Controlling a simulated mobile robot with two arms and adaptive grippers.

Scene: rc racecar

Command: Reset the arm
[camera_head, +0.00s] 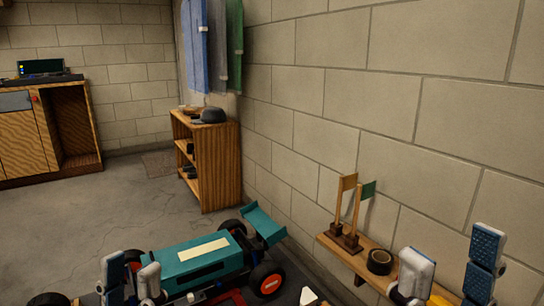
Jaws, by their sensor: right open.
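My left gripper (131,283) is at the bottom left, in front of the teal racecar (195,262). Its two fingers show a small gap, and the frame's lower edge cuts them off, so I cannot tell its state. My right gripper (450,270) is at the bottom right, with its blue-padded fingers wide apart. It is open, in front of the wooden wall shelf (355,262). A yellow thing (440,299) shows low between its fingers, partly hidden; I cannot tell whether they touch it.
Two small flags (349,205) on wooden stands and a black tape roll (379,262) are on the wall shelf. A low wooden bookcase (212,165) stands against the wall, and a wooden workbench (45,130) is at the far left.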

